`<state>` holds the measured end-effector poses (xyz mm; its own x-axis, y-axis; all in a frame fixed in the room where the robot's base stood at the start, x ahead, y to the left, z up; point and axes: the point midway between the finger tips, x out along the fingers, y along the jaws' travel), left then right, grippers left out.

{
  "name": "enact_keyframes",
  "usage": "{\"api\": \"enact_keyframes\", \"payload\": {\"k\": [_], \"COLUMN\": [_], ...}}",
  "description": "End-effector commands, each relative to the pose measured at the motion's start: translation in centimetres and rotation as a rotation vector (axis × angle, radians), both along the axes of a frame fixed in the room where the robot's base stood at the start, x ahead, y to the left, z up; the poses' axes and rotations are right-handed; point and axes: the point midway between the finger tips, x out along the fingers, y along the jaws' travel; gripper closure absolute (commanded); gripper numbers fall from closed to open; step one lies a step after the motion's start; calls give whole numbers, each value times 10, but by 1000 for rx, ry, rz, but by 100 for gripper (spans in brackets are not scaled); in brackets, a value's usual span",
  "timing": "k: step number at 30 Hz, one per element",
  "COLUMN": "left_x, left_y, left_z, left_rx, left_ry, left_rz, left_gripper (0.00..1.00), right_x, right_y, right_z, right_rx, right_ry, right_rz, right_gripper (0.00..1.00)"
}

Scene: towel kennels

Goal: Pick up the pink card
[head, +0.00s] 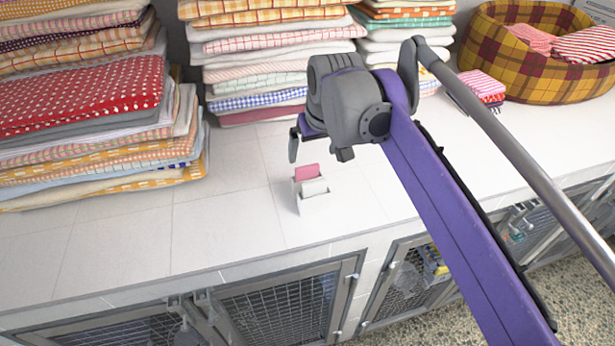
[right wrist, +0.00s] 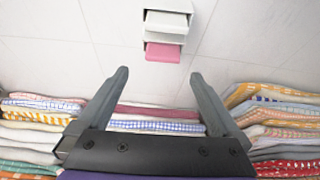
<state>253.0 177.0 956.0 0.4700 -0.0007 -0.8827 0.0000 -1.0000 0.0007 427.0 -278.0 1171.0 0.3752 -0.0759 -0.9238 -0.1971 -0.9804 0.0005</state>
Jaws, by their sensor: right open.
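The pink card (head: 307,172) stands upright in a small white holder (head: 314,203) on the white tiled counter. A white or grey card stands in front of it in the same holder. In the right wrist view the pink card (right wrist: 163,52) shows beyond the fingertips, beside the white holder (right wrist: 166,26). My right gripper (head: 316,150) is above and just behind the holder, apart from the card. Its two fingers are spread and empty in the right wrist view (right wrist: 158,80). My left gripper is not in view.
Tall stacks of folded towels (head: 80,95) stand at the left, with more stacks (head: 262,50) at the back. A plaid basket (head: 540,50) with towels is at the back right. Wire-mesh kennel doors (head: 275,310) lie below the counter edge. The counter around the holder is clear.

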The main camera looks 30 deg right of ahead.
Motion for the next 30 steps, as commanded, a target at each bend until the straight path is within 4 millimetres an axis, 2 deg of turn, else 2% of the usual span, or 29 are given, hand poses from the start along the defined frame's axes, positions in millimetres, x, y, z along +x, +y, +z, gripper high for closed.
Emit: {"api": "enact_keyframes", "payload": {"k": [3,8,18,26,27,30], "left_x": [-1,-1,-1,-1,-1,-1], "left_y": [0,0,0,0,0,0], "left_z": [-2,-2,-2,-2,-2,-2], "left_rx": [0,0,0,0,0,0], "left_ry": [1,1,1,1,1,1], "left_rz": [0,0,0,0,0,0], "left_gripper": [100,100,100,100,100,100], "right_x": [6,10,25,26,26,26], "right_y": [-1,-1,0,0,0,0], "right_z": [-15,-25,-67,-71,-71,-71], "right_rx": [0,0,0,0,0,0], "right_ry": [0,0,-1,-1,-1,-1], "right_rz": [1,1,0,0,0,0], "right_gripper": [0,0,0,0,2,20]}}
